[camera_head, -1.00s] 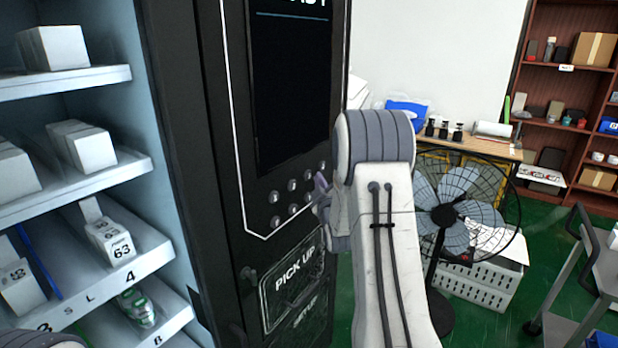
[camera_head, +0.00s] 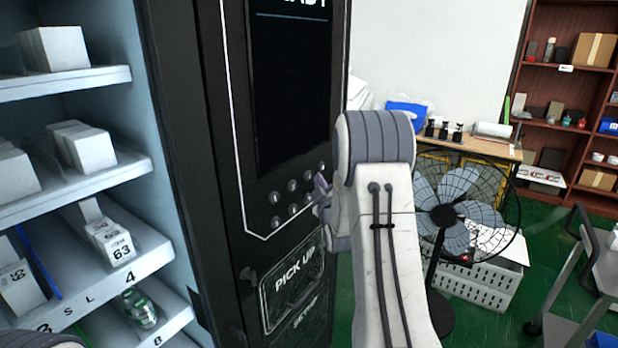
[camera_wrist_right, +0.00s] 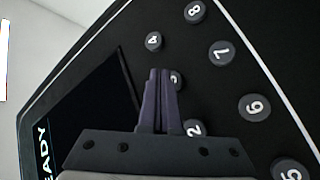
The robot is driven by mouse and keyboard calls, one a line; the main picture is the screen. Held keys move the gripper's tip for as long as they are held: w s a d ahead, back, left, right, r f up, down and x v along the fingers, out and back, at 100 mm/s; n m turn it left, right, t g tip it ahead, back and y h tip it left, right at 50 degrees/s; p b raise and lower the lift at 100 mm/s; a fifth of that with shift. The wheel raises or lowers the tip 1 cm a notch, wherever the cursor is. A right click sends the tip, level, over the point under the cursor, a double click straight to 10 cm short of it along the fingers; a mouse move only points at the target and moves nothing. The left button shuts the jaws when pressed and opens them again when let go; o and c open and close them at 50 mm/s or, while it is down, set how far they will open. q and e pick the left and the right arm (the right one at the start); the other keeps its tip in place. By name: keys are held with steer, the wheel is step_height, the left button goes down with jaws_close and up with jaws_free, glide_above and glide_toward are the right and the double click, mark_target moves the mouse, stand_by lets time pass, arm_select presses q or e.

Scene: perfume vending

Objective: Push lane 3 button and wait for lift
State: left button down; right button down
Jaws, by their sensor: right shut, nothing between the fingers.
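The vending machine's black button panel (camera_wrist_right: 250,60) fills much of the right wrist view. The lane 3 button (camera_wrist_right: 177,79) is there, partly hidden behind my right gripper (camera_wrist_right: 160,73), its number only partly showing. The shut, empty fingertips overlap that button's edge; I cannot tell whether they touch it. Button 2 (camera_wrist_right: 194,128) is also partly covered, while button 4 (camera_wrist_right: 153,41) is clear. In the head view my right gripper (camera_head: 320,187) is beside the button rows, mostly behind my own arm. The dark screen (camera_head: 288,85) shows part of the word READY. My left gripper is out of view.
Shelves with white boxes (camera_head: 92,149) stand at the left. The PICK UP panel (camera_head: 292,281) is below the buttons. A standing fan (camera_head: 456,212), a white basket (camera_head: 477,285) and a cart (camera_head: 590,270) are at the right, on green floor.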

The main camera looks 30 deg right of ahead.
steer(key=shift+w, duration=0.1)
stand_by(0.8)
steer(key=shift+w+a+b, duration=0.15)
steer(key=shift+w+b, duration=0.2)
steer(key=shift+b, duration=0.05)
steer(key=shift+w+a, duration=0.15)
steer(key=shift+w, duration=0.2)
stand_by(0.5)
steer(key=shift+s+b, duration=0.15)
steer(key=shift+b, duration=0.2)
steer(key=shift+s+d+b, duration=0.3)
steer(key=shift+s, duration=0.3)
